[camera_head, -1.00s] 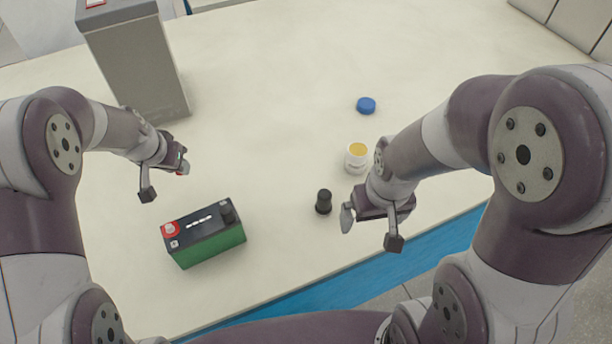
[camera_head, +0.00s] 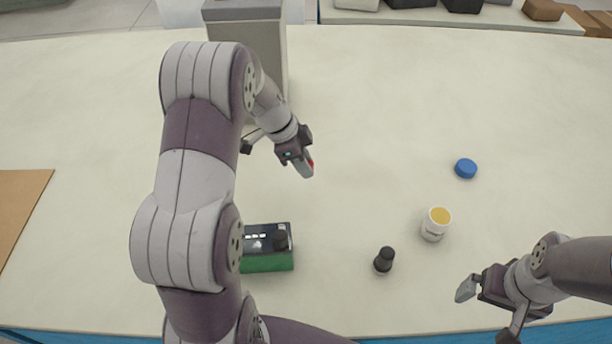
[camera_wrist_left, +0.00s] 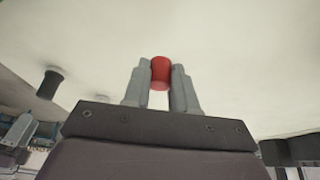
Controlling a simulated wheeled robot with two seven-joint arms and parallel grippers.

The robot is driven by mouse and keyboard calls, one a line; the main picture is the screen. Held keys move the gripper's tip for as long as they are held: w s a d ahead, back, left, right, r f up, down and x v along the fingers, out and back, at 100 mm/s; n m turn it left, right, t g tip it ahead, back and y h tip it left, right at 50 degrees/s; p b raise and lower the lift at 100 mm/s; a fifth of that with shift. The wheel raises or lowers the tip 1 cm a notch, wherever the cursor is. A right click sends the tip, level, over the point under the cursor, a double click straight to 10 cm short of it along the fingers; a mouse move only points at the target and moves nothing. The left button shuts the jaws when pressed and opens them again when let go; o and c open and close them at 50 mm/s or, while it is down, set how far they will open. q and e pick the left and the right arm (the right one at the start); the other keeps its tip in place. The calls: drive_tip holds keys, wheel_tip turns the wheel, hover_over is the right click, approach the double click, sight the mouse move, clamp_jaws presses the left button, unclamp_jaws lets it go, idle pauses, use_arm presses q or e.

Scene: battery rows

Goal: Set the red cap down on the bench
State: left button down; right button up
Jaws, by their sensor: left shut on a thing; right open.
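My left gripper (camera_head: 304,166) is shut on the red cap (camera_wrist_left: 160,72), which sits between its two fingertips in the left wrist view. In the head view only a small red edge of the cap (camera_head: 311,162) shows past the fingers. The gripper is over the bench (camera_head: 360,130), behind the battery; I cannot tell its exact height. My right gripper (camera_head: 470,290) is open and empty near the bench's front edge at the right.
A green and black battery (camera_head: 266,263) stands at the front, partly behind my left arm. A black cap (camera_head: 384,260), a white jar with yellow top (camera_head: 435,224) and a blue lid (camera_head: 466,168) stand to the right. A grey box (camera_head: 272,60) stands behind. The bench's middle is clear.

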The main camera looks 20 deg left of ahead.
sight(304, 182)
use_arm(q)
drive_tip(key=shift+w+a+f, duration=0.25)
drive_tip(key=shift+a+f, duration=0.35)
drive_tip(key=shift+a, duration=0.35)
wheel_tip(304, 182, down, 4)
drive_tip(key=shift+f, duration=0.15)
drive_tip(key=c, duration=0.9)
unclamp_jaws()
drive_tip(key=shift+r, duration=0.3)
drive_tip(key=p+v, duration=0.1)
drive_tip(key=v, duration=1)
drive_tip(key=shift+r, duration=0.4)
drive_tip(key=shift+s, duration=0.1)
